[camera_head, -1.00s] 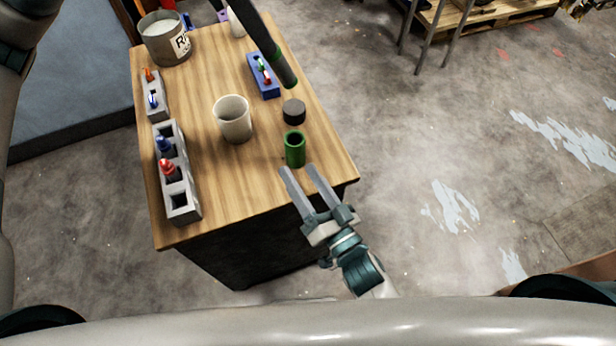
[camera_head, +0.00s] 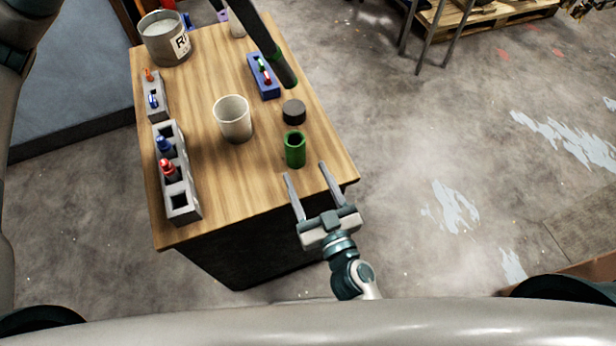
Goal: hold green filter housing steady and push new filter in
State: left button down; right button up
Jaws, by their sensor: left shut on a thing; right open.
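The green filter housing (camera_head: 295,149) is an open-topped green cylinder standing upright near the right edge of the wooden table. My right gripper (camera_head: 305,170) is open and empty just in front of it. Its fingers point toward the housing and appear apart from it. My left gripper cannot be made out; only pale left arm links run up the left edge. No filter can be identified for certain. A pale upright piece (camera_head: 237,24) stands at the table's back, partly hidden by a dark rod.
A dark round cap (camera_head: 293,111) lies behind the housing. A beige cup (camera_head: 233,119) stands to the left. The dark rod (camera_head: 272,50) hangs over a blue holder (camera_head: 256,82). Grey blocks (camera_head: 180,204) line the left edge, below a labelled bucket (camera_head: 163,40).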

aim_at(290, 139)
jog(key=shift+x, duration=6)
jog(key=c, duration=1.4)
pick_arm(q)
jog(key=shift+s+d+f, duration=0.1)
jog(key=shift+d+f, duration=0.2)
jog(key=shift+d, duration=0.25)
jog(key=d+f+y, duration=0.1)
jog(key=f, duration=0.1)
jog(key=d+f+y, duration=0.1)
jog(key=f, duration=0.1)
jog(key=d+f+g+y, duration=0.1)
jog(key=f, duration=0.2)
jog(key=shift+w+d, duration=0.35)
jog(key=shift+w+a+f+y, duration=0.3)
jog(key=shift+w+f+y, duration=0.15)
jog(key=shift+f, duration=0.2)
